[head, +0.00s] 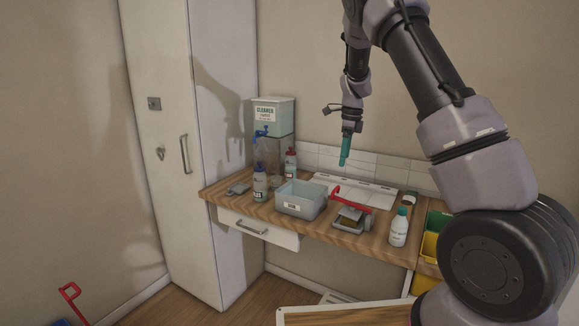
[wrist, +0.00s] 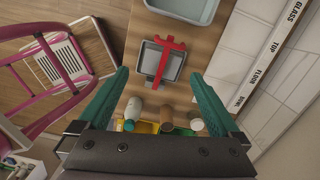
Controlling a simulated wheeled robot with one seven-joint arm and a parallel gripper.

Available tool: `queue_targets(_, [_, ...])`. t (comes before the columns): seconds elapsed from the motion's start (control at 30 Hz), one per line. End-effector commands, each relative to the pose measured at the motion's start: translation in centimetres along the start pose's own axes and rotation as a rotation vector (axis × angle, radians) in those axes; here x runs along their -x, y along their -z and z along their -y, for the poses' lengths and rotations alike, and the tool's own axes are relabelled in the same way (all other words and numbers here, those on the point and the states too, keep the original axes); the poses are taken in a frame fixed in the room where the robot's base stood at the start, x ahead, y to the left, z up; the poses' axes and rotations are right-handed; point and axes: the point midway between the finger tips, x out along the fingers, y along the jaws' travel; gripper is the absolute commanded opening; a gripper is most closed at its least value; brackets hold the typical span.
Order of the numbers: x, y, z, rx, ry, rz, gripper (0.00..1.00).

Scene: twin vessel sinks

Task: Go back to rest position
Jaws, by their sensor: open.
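My gripper (head: 345,157) hangs in the air above the wooden counter (head: 265,210), its teal fingers pointing down. In the wrist view my gripper (wrist: 158,74) has its two teal fingers spread wide apart with nothing held between them. Beneath it, a red-handled tool (wrist: 166,58) lies across a small grey tray (wrist: 152,57) on the counter. The red tool also shows in the head view (head: 350,198), apart from the gripper.
A light-blue bin (head: 301,203), several bottles, including a white one (head: 399,228), and a cleaner dispenser (head: 273,118) stand on the counter. A tall white cupboard (head: 170,110) stands left. A pink-framed step stool (wrist: 62,58) shows in the wrist view.

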Motion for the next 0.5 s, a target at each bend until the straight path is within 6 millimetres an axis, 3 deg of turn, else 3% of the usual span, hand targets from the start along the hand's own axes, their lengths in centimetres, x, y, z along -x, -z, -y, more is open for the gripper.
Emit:
queue_targets(0.03, [2.6,0.7,-1.0,0.055,0.012,0.045,0.99])
queue_targets(0.2, [9.1,2.6,-5.0,0.288,0.066,0.149,0.99])
queue_targets(0.5, [18.2,6.2,-14.2,0.744,0.254,0.224,0.99])
